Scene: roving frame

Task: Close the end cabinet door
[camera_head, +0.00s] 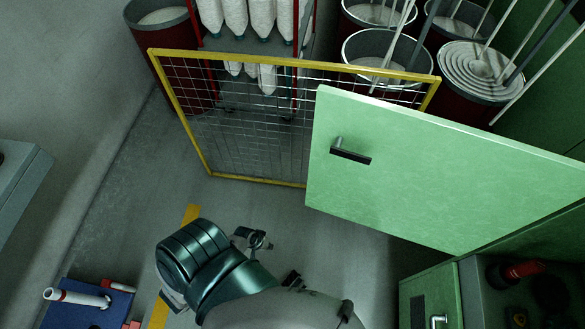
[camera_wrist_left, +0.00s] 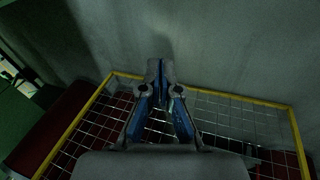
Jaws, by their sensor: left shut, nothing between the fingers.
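The light green cabinet door (camera_head: 440,175) stands swung open in the head view, reaching left from the cabinet on the right. Its dark handle (camera_head: 350,153) is near its left edge. The open cabinet interior (camera_head: 530,290) shows dark at the lower right. My left gripper (camera_head: 255,240) is below and left of the door in the picture, apart from it. In the left wrist view its blue fingers (camera_wrist_left: 160,82) are shut with nothing between them. My right gripper is not in view.
A yellow-framed mesh panel (camera_head: 250,150) stands behind the door; it also shows in the wrist view (camera_wrist_left: 215,105). Several red bins (camera_head: 385,55) holding long rods stand behind it. A lower green door (camera_head: 430,300) is at bottom right. A blue box (camera_head: 85,305) is at bottom left.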

